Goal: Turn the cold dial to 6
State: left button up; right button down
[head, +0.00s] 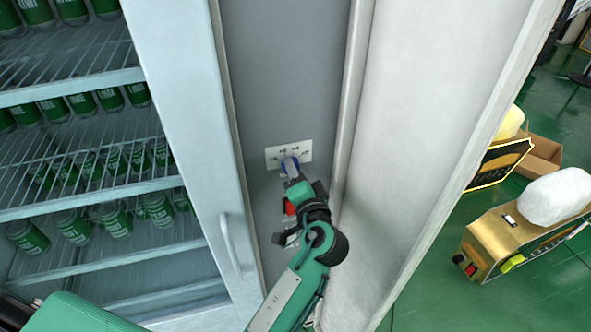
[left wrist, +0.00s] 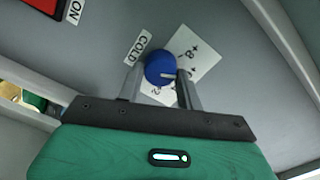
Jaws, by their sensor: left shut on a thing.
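The cold dial (left wrist: 159,68) is a round blue knob with a white pointer line, mounted on a white marked plate (left wrist: 207,50). In the left wrist view the pointer runs toward the right finger; the mark it faces is hidden by that finger. A "COLD" label (left wrist: 138,47) is beside the dial. My left gripper (left wrist: 158,80) is shut on the dial, one finger on each side. In the head view the blue dial (head: 290,165) is at the tip of my left gripper (head: 291,172), low on the white plate (head: 304,148). My right gripper is not in view.
A red switch (head: 289,208) is below the plate; it also shows with "ON" in the left wrist view (left wrist: 45,4). A glass-door fridge with shelves of green cans (head: 75,223) is left. A white open door panel (head: 430,120) is close on the right.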

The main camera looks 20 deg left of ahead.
pick_arm(q)
jog(key=shift+m, duration=0.5)
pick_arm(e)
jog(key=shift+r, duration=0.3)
pick_arm(q)
jog(key=o, duration=1)
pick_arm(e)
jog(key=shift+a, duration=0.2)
